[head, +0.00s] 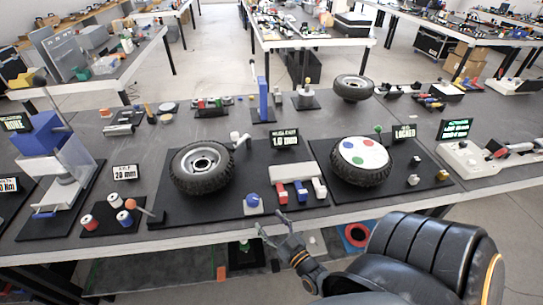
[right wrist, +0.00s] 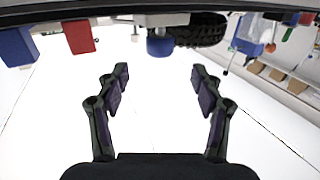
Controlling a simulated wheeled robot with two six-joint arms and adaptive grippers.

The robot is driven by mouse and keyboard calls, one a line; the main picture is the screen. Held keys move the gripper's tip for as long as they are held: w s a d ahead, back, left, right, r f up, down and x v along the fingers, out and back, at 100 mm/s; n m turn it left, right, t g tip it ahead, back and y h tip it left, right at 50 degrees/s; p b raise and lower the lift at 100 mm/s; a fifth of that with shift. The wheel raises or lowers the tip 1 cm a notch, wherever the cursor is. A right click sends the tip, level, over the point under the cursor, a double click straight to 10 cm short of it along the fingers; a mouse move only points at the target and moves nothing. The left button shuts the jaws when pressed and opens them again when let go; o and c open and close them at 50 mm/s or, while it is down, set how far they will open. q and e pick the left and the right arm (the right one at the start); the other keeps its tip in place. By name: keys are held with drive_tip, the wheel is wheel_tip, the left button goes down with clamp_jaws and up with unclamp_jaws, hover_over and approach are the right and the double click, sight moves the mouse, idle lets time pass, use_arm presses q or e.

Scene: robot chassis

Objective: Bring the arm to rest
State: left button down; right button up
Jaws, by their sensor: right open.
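My right gripper (head: 272,228) is in front of the table's near edge, low in the head view, with its fingers spread and nothing between them. In the right wrist view its two fingers (right wrist: 158,88) stand wide apart over pale floor. The table edge, a red block (right wrist: 79,37), a blue knob (right wrist: 160,46) and part of a black tyre (right wrist: 200,30) show beyond the fingertips in that view. My left gripper is in neither view.
The table (head: 226,125) holds a black mat with a wheel (head: 202,167), another wheel (head: 361,161), a blue knob (head: 253,203) and coloured blocks (head: 299,189). A blue-and-white press (head: 52,165) stands left. Red, white and blue spools (head: 115,202) sit near the front edge.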

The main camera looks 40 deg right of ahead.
drive_tip(key=shift+s, duration=0.35)
drive_tip(key=shift+a, duration=0.1)
